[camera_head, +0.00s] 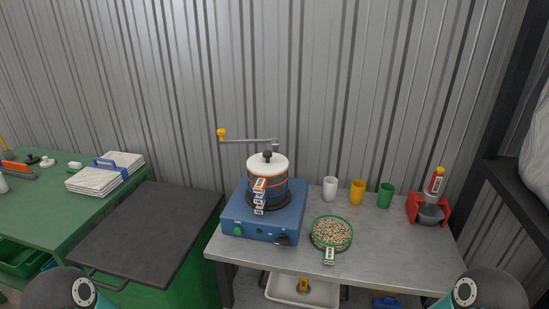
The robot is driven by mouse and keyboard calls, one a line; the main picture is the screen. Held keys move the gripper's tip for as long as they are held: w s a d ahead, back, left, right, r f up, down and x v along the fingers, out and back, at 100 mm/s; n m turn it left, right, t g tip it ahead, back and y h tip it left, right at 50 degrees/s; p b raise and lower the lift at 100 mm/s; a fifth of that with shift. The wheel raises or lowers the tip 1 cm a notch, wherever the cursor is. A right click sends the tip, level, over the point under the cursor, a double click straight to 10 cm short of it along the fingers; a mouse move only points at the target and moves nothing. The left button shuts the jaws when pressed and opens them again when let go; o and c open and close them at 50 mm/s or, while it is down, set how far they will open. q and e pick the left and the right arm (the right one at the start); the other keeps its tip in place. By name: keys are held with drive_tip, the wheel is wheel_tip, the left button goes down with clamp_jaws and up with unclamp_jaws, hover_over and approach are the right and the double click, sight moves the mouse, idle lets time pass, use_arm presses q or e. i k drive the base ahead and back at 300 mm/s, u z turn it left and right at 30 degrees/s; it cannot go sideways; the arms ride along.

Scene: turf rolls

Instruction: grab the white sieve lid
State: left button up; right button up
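The white lid (257,167) sits on top of a stack of round sieves (280,189) and has a dark knob (267,155) at its centre. The stack has dark and orange bands and stands on a blue shaker machine (240,216). A clamp or latch with pale tags runs down the front of the stack. A grey crank arm with a yellow knob (221,132) reaches left above the lid. Neither of my grippers is in view. Only rounded parts of my arms show at the lower left and lower right corners.
A green-rimmed sieve of pale pellets (331,234) stands right of the machine. White (330,189), yellow (357,192) and green (385,195) cups stand behind it on the grey table (400,250). A red device (413,210) is at right. A dark-topped green bin (150,230) stands left.

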sight(266, 162)
drive_tip(key=z, duration=0.2)
drive_tip(key=i, duration=0.6)
drive_tip(key=u, duration=1.25)
drive_tip(key=k, duration=1.4)
drive_tip(key=z, duration=0.4)
drive_tip(key=i, duration=1)
drive_tip(key=u, duration=0.05)
